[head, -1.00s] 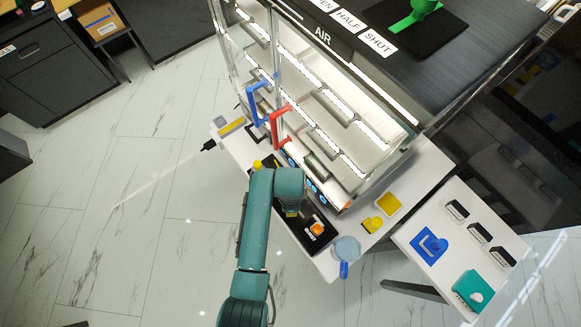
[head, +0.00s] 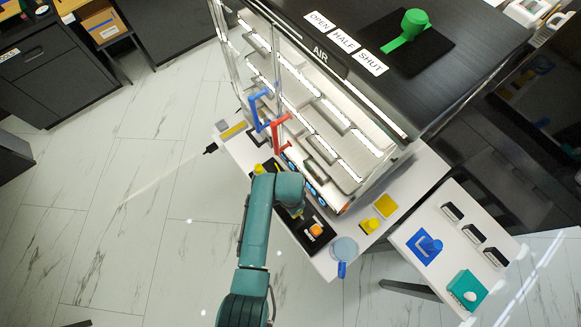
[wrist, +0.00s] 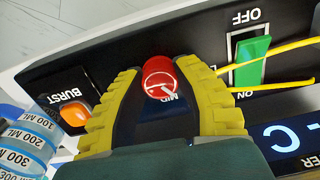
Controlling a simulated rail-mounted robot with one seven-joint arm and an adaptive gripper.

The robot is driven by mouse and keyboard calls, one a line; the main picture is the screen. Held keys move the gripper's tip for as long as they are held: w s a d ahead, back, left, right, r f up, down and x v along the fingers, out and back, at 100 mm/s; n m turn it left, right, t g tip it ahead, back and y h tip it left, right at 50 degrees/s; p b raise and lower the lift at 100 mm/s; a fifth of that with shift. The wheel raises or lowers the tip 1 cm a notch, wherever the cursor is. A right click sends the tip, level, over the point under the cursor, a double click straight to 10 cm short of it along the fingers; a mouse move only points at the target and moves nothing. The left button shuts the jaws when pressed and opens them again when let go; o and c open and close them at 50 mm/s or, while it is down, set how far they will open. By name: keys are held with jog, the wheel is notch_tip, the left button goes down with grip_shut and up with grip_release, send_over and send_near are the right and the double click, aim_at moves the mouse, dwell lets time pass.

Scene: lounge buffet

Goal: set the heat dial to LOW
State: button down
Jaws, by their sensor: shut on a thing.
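The heat dial, a red round knob (wrist: 160,78) with a white pointer mark, sits on the black panel in the wrist view. My gripper (wrist: 158,92) is shut on it, with one yellow ribbed finger on each side. The word MID shows just below the knob's face, and part of a letter shows to its right, mostly covered by the right finger. Which label the pointer marks I cannot tell. In the head view my gripper (head: 295,210) is over the panel and hides the dial.
An orange BURST button (wrist: 75,114) is left of the dial and a green ON/OFF rocker switch (wrist: 251,62) is right of it. A blue measuring cup (wrist: 25,140) stands near the left finger. In the head view, blue (head: 258,112) and red (head: 274,134) handles stand behind my gripper.

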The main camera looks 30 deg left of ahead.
jog(key=n+p, duration=0.1)
jog(key=n, duration=0.3)
jog(key=shift+n, duration=0.3)
jog(key=shift+n+p, duration=0.35)
jog(key=shift+n, duration=1.55)
jog(key=shift+f, duration=0.1)
jog(key=c, duration=0.7)
grip_release()
notch_tip(320, 180, up, 12)
